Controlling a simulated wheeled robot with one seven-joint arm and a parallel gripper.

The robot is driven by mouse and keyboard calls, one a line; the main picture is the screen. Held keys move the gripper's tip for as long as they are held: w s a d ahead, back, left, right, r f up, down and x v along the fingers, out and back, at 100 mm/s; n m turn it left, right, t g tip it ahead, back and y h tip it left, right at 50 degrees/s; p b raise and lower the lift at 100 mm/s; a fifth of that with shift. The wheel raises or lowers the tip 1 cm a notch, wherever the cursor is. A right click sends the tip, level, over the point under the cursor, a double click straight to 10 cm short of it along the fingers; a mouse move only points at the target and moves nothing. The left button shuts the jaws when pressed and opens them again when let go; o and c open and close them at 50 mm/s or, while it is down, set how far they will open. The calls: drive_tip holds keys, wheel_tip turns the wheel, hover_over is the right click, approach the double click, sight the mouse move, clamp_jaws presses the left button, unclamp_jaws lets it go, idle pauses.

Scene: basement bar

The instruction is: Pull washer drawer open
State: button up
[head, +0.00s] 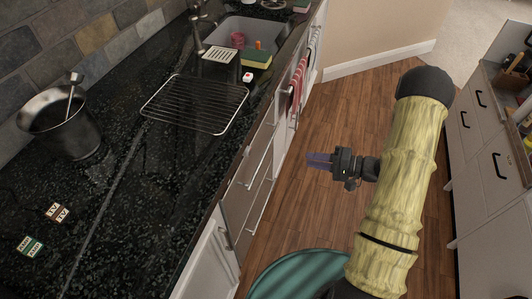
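A grey drawer-style washer (241,200) is built in under the dark counter, left of centre, and is seen steeply from above. Its front carries two long bar handles, an upper one (258,156) and a lower one (261,207). Both drawers look closed, flush with the cabinets.
The black counter (150,190) holds a wire rack (196,103), a metal bucket (62,125) and small boxes. A striped towel (297,85) hangs on the cabinets beyond the washer. More cabinets (492,165) stand at the right.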

sight(265, 152)
drive_tip(key=x, duration=1.6)
drive_tip(key=shift+a+b, duration=0.35)
drive_tip(key=shift+c, duration=0.5)
clamp_jaws()
